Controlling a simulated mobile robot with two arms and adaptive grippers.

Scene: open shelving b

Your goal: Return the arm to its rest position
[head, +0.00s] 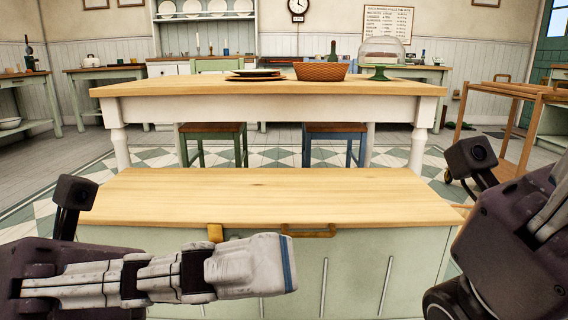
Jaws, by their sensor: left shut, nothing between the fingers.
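My left gripper (284,264) reaches in from the lower left, low in front of a green chest (400,262) with a pale wooden top. Its fingers are closed together and hold nothing. It points right, below the chest's wooden handle (308,232), and covers part of the green front. My right arm stands at the right edge. A pale part of its gripper (549,212) shows there, cut off by the picture edge, so its fingertips are hidden.
The chest top (270,195) is bare. Behind it stands a large white table (200,107) with plates (256,73), a wicker basket (321,71) and a glass dome on a green stand (381,52). A wooden cart (500,120) stands at the right. Checkered floor lies between.

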